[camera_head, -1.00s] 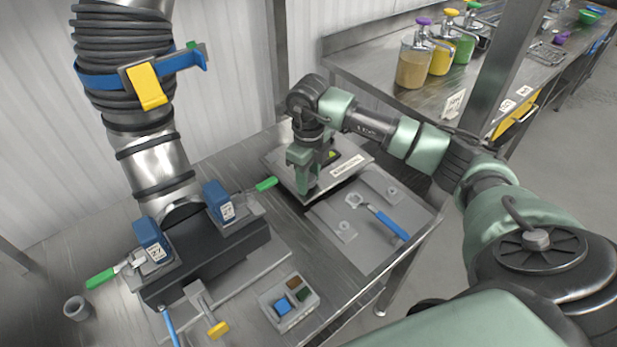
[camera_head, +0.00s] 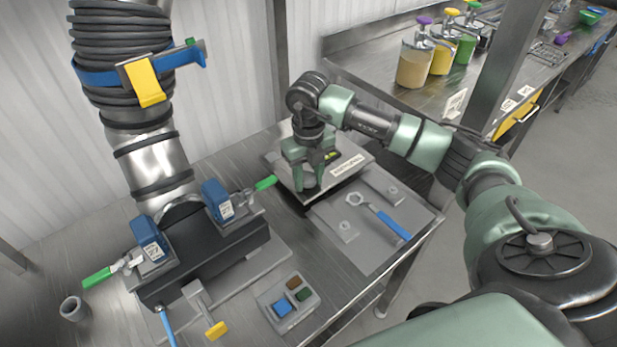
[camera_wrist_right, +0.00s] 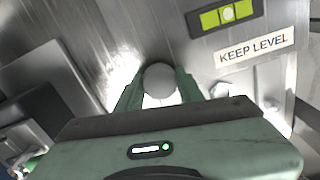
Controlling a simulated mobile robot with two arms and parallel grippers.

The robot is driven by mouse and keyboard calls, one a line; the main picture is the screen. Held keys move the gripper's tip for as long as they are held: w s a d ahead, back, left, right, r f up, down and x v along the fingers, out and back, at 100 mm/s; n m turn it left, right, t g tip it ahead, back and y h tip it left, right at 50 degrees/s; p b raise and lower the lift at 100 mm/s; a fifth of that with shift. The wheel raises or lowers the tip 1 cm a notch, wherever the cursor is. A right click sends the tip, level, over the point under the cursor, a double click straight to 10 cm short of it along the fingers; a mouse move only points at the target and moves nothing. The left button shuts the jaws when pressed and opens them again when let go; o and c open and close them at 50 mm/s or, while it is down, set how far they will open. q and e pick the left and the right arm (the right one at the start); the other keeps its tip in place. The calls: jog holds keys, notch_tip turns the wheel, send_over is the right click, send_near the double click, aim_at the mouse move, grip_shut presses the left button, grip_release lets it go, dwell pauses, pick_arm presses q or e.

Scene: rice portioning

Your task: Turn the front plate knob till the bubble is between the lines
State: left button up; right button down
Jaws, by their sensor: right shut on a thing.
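The steel plate (camera_head: 279,163) with the KEEP LEVEL label (camera_head: 348,166) lies at the back of the near table. My right gripper (camera_head: 307,181) points down over its front part, shut on the round grey front knob (camera_head: 308,177). In the right wrist view the knob (camera_wrist_right: 160,80) sits between both fingers (camera_wrist_right: 160,92). The yellow-green level (camera_wrist_right: 226,15) is beyond it, with a pale bubble (camera_wrist_right: 228,14) near its middle. Dark marks appear on both sides of the bubble, but the fine gap is too small to judge. My left gripper is out of view.
A blue-handled wrench (camera_head: 388,222) lies on a grey sheet right of the plate. A dark clamp block with a green handle (camera_head: 265,183) stands close on the left. A sorting tray (camera_head: 268,300) and a metal cup (camera_head: 73,308) are nearer. Pump jars (camera_head: 414,68) stand on the back counter.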

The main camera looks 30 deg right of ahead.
aim_at(308, 177)
dwell(0.4)
jog(key=c, duration=0.9)
grip_release()
jog(key=shift+r, duration=0.1)
notch_tip(308, 177, up, 8)
jog(key=shift+f+b, duration=0.15)
jog(key=shift+b, duration=0.65)
